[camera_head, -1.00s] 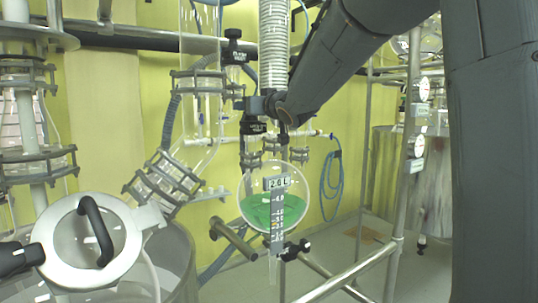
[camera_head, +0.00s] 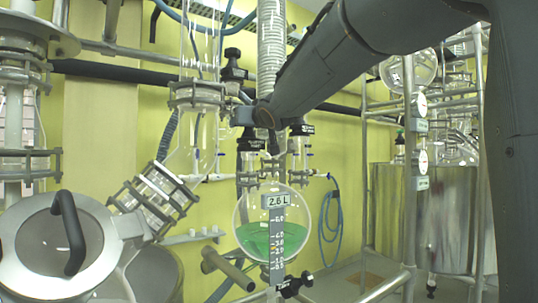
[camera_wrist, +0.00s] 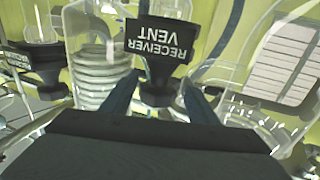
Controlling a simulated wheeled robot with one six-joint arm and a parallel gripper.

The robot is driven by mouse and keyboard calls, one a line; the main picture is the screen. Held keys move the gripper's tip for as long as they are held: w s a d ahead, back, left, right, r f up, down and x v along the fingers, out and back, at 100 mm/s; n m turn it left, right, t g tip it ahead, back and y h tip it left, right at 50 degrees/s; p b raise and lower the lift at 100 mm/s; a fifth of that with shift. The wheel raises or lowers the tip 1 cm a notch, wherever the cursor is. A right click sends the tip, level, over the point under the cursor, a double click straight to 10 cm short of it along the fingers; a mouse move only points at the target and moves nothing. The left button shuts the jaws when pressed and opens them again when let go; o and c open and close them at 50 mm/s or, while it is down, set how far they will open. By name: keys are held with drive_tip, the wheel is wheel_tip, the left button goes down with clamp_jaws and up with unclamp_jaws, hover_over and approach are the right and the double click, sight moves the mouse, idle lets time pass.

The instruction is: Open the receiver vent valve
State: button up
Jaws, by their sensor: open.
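The receiver vent valve shows in the wrist view as a black knob (camera_wrist: 160,88) below a black label (camera_wrist: 160,40) reading "RECEIVER VENT", upside down. In the head view a black labelled valve (camera_head: 251,143), its text too small to read, sits above the round glass receiver (camera_head: 245,222) with green liquid. My gripper (camera_wrist: 161,84) is open. Its two dark blue fingers lie left and right of the knob in the wrist view; I cannot tell whether they touch it. In the head view my arm's dark end hangs close to the labelled valve and partly hides that area.
Another black-knobbed valve (camera_head: 302,129) stands just right of my gripper. A higher black valve (camera_head: 233,72) is at upper left. Glass tubes and a ribbed hose (camera_head: 271,50) crowd the area. A steel vessel (camera_head: 450,210) stands at right.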

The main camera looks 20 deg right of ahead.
drive_tip(key=shift+s+f+m+h+b, duration=0.15)
drive_tip(key=shift+m+h+b, duration=0.3)
drive_tip(key=shift+b, duration=2.05)
drive_tip(key=shift+w+f+m+h+b, duration=0.2)
drive_tip(key=shift+h+b, duration=0.35)
drive_tip(key=shift+b, duration=1.95)
drive_tip(key=b, duration=0.2)
drive_tip(key=m+h+b, duration=0.1)
drive_tip(key=shift+s+r+b, duration=0.1)
drive_tip(key=shift+s+b, duration=0.15)
drive_tip(key=shift+b, duration=0.1)
drive_tip(key=shift+h+b, duration=0.45)
drive_tip(key=shift+h, duration=0.15)
